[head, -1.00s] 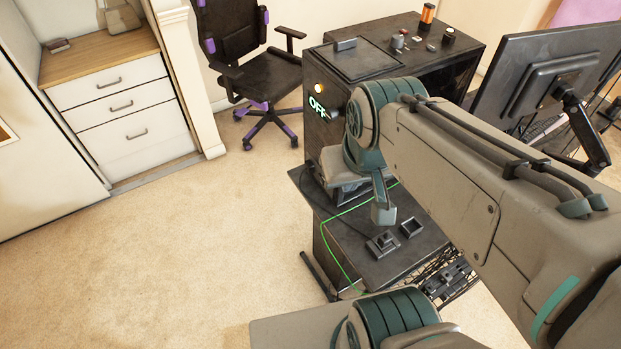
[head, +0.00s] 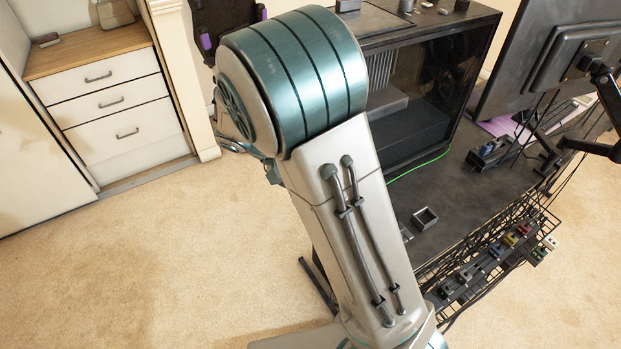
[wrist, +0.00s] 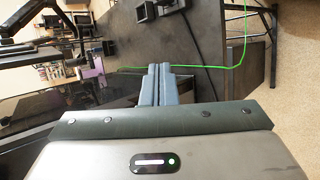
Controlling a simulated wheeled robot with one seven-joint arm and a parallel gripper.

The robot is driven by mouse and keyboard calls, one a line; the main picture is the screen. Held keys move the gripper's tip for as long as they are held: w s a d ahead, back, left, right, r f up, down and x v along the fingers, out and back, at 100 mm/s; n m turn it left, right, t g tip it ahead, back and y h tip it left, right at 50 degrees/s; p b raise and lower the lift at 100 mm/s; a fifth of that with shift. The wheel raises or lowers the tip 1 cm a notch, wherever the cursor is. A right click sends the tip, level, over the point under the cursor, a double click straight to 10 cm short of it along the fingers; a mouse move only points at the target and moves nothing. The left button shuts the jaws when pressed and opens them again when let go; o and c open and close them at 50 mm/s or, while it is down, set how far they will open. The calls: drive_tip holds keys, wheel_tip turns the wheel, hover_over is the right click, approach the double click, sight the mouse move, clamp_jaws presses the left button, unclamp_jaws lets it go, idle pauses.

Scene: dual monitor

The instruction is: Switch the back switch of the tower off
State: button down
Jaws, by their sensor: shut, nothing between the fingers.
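The black tower (head: 484,62) stands on the dark desk in the head view, with its glass side showing. My arm covers its front left side, and no back switch can be made out. My gripper (wrist: 160,72) shows in the wrist view with its two blue-grey fingers together and nothing between them. They point over the dark desk surface, near a green cable. A dark glossy panel, perhaps the tower's, lies at the left below them. In the head view my gripper is hidden behind my arm.
The dark desk (head: 450,205) carries a small square black tray (head: 425,218). Monitors (head: 560,60) on an arm stand at the right. A wire rack (head: 500,262) with several coloured plugs hangs at the desk's front edge. Carpet (head: 190,240) at the left is clear.

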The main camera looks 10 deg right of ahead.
drive_tip(key=w+a+f+n+t+h+b, duration=0.2)
drive_tip(key=w+a+f+t+h+b, duration=0.5)
drive_tip(key=a+f, duration=0.5)
drive_tip(key=shift+w+f+n+t+h+b, duration=0.3)
drive_tip(key=shift+w+f+t+h, duration=0.1)
drive_tip(key=shift+w+f+h, duration=0.45)
drive_tip(key=x, duration=1.4)
drive_tip(key=shift+p, duration=0.3)
drive_tip(key=shift+a, duration=0.15)
